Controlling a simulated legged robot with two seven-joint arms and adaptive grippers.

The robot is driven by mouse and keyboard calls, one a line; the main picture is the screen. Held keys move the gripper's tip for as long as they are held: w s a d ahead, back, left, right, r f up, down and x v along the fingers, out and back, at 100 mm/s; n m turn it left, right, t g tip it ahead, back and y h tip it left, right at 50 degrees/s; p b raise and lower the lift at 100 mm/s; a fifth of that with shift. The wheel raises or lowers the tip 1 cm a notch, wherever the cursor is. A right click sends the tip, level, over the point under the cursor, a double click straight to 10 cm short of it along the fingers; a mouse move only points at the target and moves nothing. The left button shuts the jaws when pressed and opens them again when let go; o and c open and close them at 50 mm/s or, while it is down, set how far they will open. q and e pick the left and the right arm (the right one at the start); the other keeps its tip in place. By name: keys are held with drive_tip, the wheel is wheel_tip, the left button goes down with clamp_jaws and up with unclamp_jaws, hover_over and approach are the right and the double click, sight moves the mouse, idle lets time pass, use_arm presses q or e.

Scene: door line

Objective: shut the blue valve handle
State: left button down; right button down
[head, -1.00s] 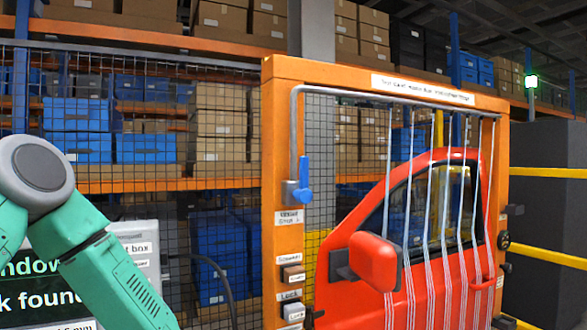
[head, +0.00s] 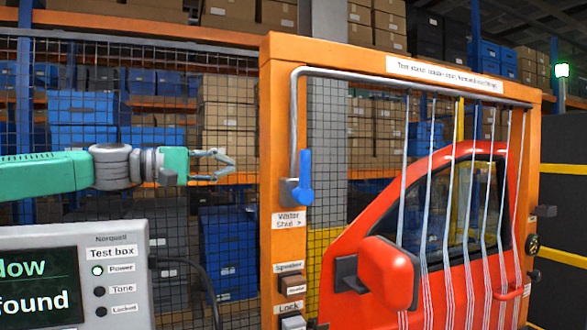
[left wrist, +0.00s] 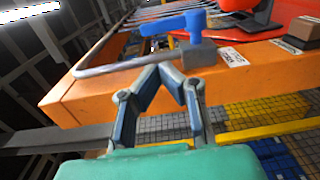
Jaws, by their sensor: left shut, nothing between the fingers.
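The blue valve handle (head: 305,176) stands upright on a grey valve body (head: 289,191), at the lower end of a grey pipe on the orange frame's left post. It also shows in the left wrist view (left wrist: 172,24), beyond my fingertips. My left gripper (head: 232,164) points right toward the handle, a gap to the left of it and slightly higher. Its fingers are shut with nothing between them, and their tips meet in the left wrist view (left wrist: 164,68). A label below the valve reads "Water" and "Shut" with an arrow to the right. My right gripper is not in view.
White streams (head: 427,190) fall from the pipe over a red car door (head: 378,220) inside the orange frame (head: 277,120). Switches sit below the valve. A test box (head: 125,285) stands at lower left. Mesh and shelves are behind.

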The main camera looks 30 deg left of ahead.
sight(302, 177)
use_arm(q)
drive_tip(key=shift+w+d, duration=0.1)
drive_tip(key=shift+d, duration=0.1)
drive_tip(key=x, duration=1.3)
drive_tip(key=shift+w+d, duration=0.25)
drive_tip(key=shift+w, duration=0.1)
